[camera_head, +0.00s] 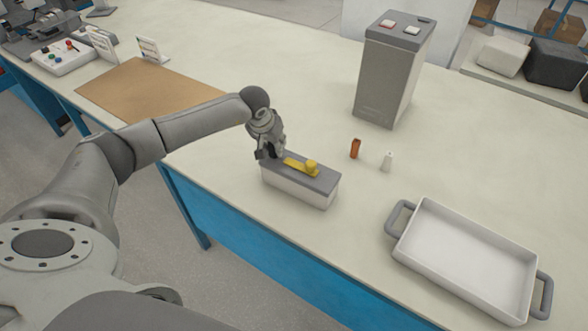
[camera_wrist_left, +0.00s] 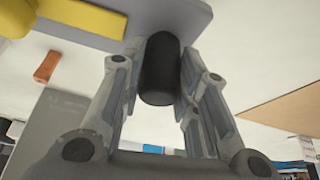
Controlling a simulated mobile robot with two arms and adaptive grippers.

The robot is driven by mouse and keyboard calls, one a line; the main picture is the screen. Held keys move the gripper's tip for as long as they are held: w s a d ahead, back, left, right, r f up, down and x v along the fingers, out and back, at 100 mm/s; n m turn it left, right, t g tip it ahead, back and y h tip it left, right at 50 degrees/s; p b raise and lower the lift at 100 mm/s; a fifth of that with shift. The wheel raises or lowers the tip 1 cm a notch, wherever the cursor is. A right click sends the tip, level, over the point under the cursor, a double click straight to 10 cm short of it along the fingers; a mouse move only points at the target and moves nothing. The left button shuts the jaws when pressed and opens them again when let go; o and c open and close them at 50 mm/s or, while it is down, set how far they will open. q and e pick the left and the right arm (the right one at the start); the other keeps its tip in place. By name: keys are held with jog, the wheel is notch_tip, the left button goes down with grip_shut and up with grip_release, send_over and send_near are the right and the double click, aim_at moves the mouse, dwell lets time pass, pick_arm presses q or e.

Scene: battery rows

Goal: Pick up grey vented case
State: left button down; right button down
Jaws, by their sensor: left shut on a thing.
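The tall grey case (camera_head: 385,75), with vent-like lines low on its front, stands upright at the back right of the bench. Part of it shows at the left of the left wrist view (camera_wrist_left: 50,130). My left gripper (camera_head: 271,152) is well to the left of it, over the left end of a low box with a grey lid (camera_head: 325,179) and a yellow bar (camera_head: 301,166). In the left wrist view its fingers are shut on a black cylinder (camera_wrist_left: 161,70) at the lid's edge. I cannot tell whether the cylinder touches the box. My right gripper is out of view.
A small orange cylinder (camera_head: 355,148) and a small white one (camera_head: 387,161) stand between the low box and the tall case. A white tray with grey handles (camera_head: 470,290) is at the front right. A brown mat (camera_head: 140,88) lies at the left.

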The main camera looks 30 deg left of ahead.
pick_arm(q)
jog(key=shift+r, duration=0.15)
jog(key=shift+r+b, duration=0.7)
jog(key=shift+r, duration=0.05)
jog(key=s+r+b, duration=0.6)
jog(key=s+r, duration=0.5)
jog(key=s, duration=0.3)
jog(key=shift+d+r, duration=0.2)
jog(key=shift+d, duration=0.4)
